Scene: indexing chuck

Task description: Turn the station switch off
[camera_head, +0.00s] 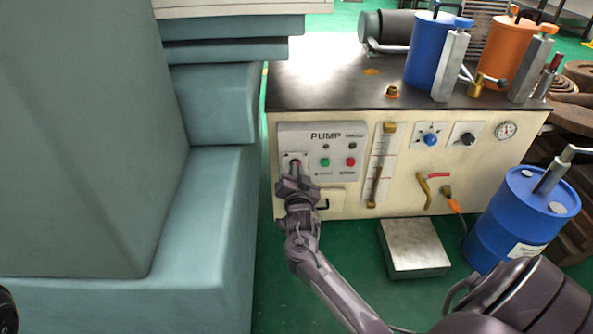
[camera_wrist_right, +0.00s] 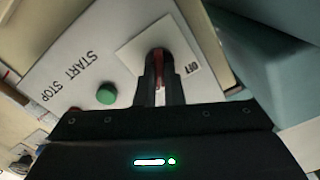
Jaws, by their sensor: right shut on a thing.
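The station switch (camera_head: 295,162) sits on a small pale plate at the left of the white PUMP panel (camera_head: 322,138). In the right wrist view its red handle (camera_wrist_right: 160,65) stands between my fingertips, beside the printed word OFF on its plate (camera_wrist_right: 192,62). My right gripper (camera_head: 296,176) reaches up to the panel from below and is shut on the handle; it also shows in the right wrist view (camera_wrist_right: 161,78). The gripper hides part of the switch in the head view.
A green button (camera_head: 325,162) and a red button (camera_head: 350,162) lie right of the switch. A large teal machine body (camera_head: 205,225) stands close on the left. A metal block (camera_head: 413,248) and a blue drum (camera_head: 512,220) stand on the floor at the right.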

